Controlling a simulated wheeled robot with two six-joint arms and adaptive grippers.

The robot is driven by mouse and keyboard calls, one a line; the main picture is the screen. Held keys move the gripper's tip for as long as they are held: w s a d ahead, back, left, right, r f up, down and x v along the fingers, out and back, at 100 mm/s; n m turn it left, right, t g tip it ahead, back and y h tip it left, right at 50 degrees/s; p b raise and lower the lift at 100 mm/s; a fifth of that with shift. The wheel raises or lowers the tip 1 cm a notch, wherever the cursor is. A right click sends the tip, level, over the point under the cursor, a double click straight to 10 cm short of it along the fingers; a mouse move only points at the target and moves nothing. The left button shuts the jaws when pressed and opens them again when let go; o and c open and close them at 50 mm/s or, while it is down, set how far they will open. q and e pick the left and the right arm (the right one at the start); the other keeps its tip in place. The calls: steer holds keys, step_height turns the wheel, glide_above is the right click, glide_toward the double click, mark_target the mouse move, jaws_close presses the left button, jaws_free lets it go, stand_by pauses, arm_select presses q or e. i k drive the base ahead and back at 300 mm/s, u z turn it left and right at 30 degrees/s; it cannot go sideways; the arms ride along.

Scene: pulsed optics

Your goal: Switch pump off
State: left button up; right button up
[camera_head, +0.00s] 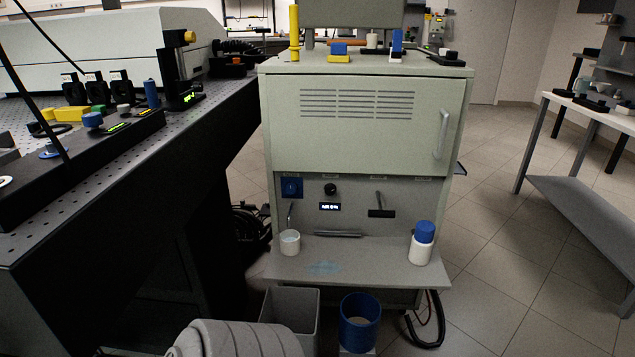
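A pale green-grey cabinet (365,125) with a vented door stands in the middle, and it may be the pump unit. Its recessed panel (410,200) carries a blue square switch plate (291,187), a black round knob (330,189), a small lit display (330,207) and a dark T-shaped handle (381,207). The display text is too small to read surely. I cannot tell which control is the pump's, or its on or off position. Neither of my grippers shows in the head view.
A white cup (290,243) and a blue-capped white bottle (422,243) stand on the cabinet's shelf (370,265). A grey bin (292,308) and blue bucket (359,322) stand below. A black optics table (150,180) is at left. Open floor lies right.

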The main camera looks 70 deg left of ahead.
mark_target(331, 189)
steer(key=u, duration=0.7)
steer(key=i, duration=0.65)
steer(key=u, duration=0.7)
